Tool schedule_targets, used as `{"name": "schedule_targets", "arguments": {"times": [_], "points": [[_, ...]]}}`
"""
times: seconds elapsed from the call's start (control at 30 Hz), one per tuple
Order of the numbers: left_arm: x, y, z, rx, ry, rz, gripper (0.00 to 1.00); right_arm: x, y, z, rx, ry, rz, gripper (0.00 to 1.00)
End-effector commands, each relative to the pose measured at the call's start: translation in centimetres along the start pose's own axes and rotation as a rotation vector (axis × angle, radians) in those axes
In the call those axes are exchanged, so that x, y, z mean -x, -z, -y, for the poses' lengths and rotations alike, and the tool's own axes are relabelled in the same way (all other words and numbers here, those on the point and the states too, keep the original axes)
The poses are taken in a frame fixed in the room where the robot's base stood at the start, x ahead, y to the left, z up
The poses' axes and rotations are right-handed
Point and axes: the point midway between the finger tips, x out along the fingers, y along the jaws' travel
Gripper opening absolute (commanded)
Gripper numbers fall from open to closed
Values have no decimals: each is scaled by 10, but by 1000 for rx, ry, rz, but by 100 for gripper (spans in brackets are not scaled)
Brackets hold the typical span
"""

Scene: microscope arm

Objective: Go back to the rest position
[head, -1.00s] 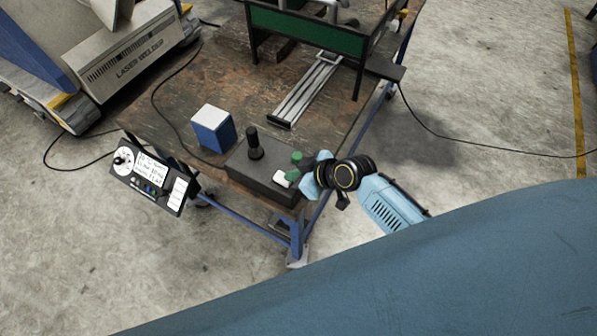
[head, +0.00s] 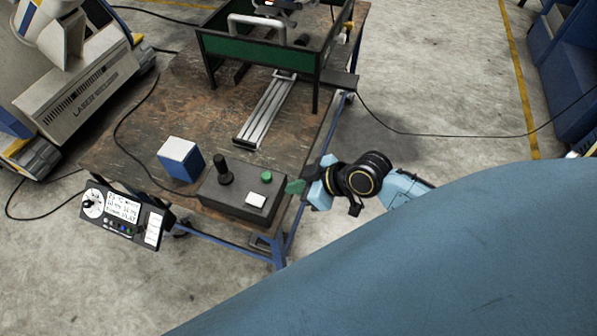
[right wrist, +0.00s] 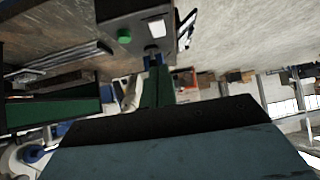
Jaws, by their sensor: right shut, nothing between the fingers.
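My right gripper (head: 296,187) shows in the head view with green fingertips close together, shut and empty. It is just right of the dark control box (head: 240,200), apart from its buttons in the picture. Part of the gripper also shows as a green piece in the right wrist view (right wrist: 157,88). The control box carries a black joystick (head: 224,171), a green button (head: 266,176) and a white button (head: 256,199). The box also appears at the top of the right wrist view (right wrist: 135,36). My left gripper is not in view.
The worn table (head: 190,95) holds a blue-and-white box (head: 180,158), a metal rail (head: 265,112) and a green-panelled frame (head: 256,50). A panel with a dial (head: 123,212) hangs at the near left corner. A laser welder (head: 85,90) stands left.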

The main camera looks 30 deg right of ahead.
Motion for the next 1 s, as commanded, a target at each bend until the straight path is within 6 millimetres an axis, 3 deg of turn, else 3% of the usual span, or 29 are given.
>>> {"name": "schedule_targets", "arguments": {"times": [0.2,0.73,0.87,0.97,1.0], "points": [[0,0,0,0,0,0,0,7,-1,0,0,1,0,0],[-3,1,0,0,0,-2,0,3,-6,-1,-8,-5,6,0],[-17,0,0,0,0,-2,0,-21,-47,-12,-67,-49,51,0],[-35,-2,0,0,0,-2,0,-52,-108,-21,-144,-109,118,0],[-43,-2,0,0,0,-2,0,-64,-138,-24,-177,-135,151,0]]}}
